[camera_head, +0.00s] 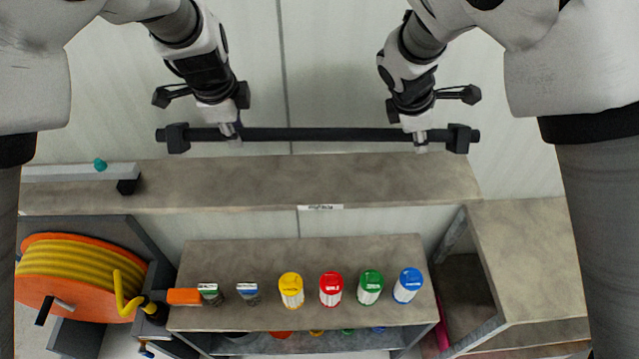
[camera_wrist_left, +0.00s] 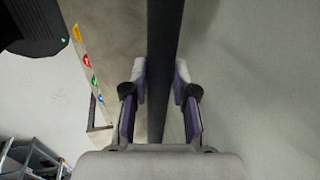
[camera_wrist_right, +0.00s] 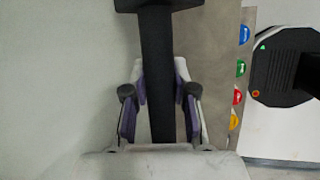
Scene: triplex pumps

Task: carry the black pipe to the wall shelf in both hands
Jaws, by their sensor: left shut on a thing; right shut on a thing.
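The black pipe (camera_head: 320,134) is long and straight, with a thicker collar near each end. It lies level across the head view, above the wall shelf (camera_head: 270,183) in the picture. My left gripper (camera_head: 230,130) is shut on the pipe near its left end. My right gripper (camera_head: 420,137) is shut on it near its right end. In the left wrist view the pipe (camera_wrist_left: 165,60) runs between the fingers (camera_wrist_left: 160,100). In the right wrist view the pipe (camera_wrist_right: 158,60) runs between the fingers (camera_wrist_right: 160,97), with a collar beyond. Whether the pipe touches the shelf cannot be told.
The shelf's middle is bare. A grey rail with a teal knob (camera_head: 100,164) is at its left end. Below stand a lower shelf (camera_head: 350,249) with yellow, red, green and blue-capped containers, an orange reel with yellow hose (camera_head: 75,272), and a grey cabinet (camera_head: 525,250) at right.

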